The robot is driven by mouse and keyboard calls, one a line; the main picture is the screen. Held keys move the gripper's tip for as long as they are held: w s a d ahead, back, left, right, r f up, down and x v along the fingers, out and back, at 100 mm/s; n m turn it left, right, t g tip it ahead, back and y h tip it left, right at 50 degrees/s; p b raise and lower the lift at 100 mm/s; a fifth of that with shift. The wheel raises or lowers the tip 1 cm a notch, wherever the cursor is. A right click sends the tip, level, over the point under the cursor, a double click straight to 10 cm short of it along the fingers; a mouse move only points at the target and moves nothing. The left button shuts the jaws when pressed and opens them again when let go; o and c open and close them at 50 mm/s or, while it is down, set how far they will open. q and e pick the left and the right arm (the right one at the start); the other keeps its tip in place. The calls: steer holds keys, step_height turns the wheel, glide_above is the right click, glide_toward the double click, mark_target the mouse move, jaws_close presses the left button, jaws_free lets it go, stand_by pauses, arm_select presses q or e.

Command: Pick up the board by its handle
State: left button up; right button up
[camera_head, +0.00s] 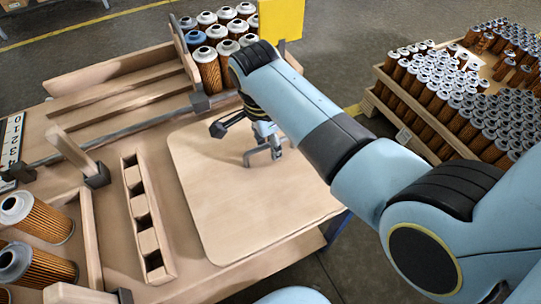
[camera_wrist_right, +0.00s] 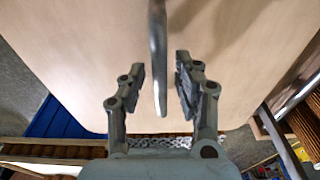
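The board (camera_head: 225,205) is a pale wooden panel with rounded corners, lying flat on the workbench; it also fills much of the right wrist view (camera_wrist_right: 90,60). Its handle (camera_head: 250,158) is a grey metal bar standing up from the board's upper part. My right gripper (camera_head: 268,140) is over the handle. In the right wrist view, my right gripper (camera_wrist_right: 160,82) is open, with one finger on each side of the handle (camera_wrist_right: 158,55) and visible gaps on both sides. My left gripper is not in view.
Several filter cartridges (camera_head: 207,66) stand at the back of the bench beside a yellow panel (camera_head: 281,18). A slotted wooden rack (camera_head: 135,185) lies left of the board. More cartridges lie at lower left (camera_head: 40,222). Full crates (camera_head: 425,150) stand at right.

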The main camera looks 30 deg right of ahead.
jaws_close()
steer(key=shift+w+r, duration=0.1)
stand_by(0.3)
steer(key=shift+r, duration=0.1)
